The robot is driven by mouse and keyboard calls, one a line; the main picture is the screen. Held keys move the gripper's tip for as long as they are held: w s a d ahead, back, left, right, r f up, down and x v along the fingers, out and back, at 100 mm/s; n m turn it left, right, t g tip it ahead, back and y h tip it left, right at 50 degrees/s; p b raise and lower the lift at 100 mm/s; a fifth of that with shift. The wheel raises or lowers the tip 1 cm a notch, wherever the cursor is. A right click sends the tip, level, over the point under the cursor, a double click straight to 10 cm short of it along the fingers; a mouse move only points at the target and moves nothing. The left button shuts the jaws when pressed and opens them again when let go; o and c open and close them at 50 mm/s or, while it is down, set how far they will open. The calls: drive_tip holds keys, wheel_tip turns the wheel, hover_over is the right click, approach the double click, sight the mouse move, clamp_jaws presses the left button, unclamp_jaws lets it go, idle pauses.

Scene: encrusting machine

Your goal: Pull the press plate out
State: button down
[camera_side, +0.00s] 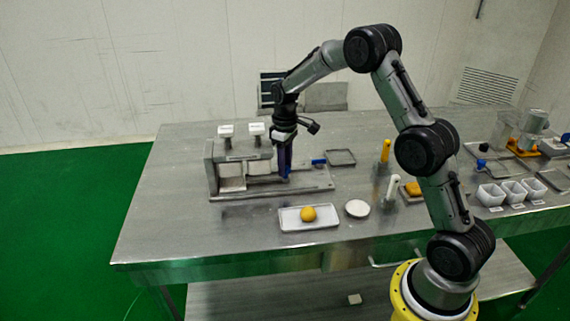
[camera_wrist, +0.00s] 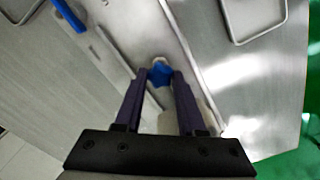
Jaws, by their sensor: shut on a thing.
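The encrusting machine (camera_side: 228,168) stands at the left of the steel table, with a metal base reaching to the right. My gripper (camera_side: 286,176) points down at the right side of the machine. In the wrist view my gripper (camera_wrist: 160,82) has its two dark fingers closed on a blue knob (camera_wrist: 159,72). The knob also shows in the side view (camera_side: 286,171), partly behind the fingers. A flat metal part lies along the base beside the knob; how it joins the knob is hidden.
A white tray with an orange ball (camera_side: 308,214) and a round white dish (camera_side: 357,208) stand in front of the machine. An empty metal tray (camera_side: 341,157) lies to the right. White cups (camera_side: 513,190) stand farther right.

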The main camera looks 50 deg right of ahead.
idle(0.4)
drive_tip(key=s+d, duration=1.4)
drive_tip(key=shift+s+d, duration=0.25)
drive_tip(key=c, duration=0.8)
unclamp_jaws()
drive_tip(key=shift+o, duration=0.2)
wheel_tip(320, 180, up, 14)
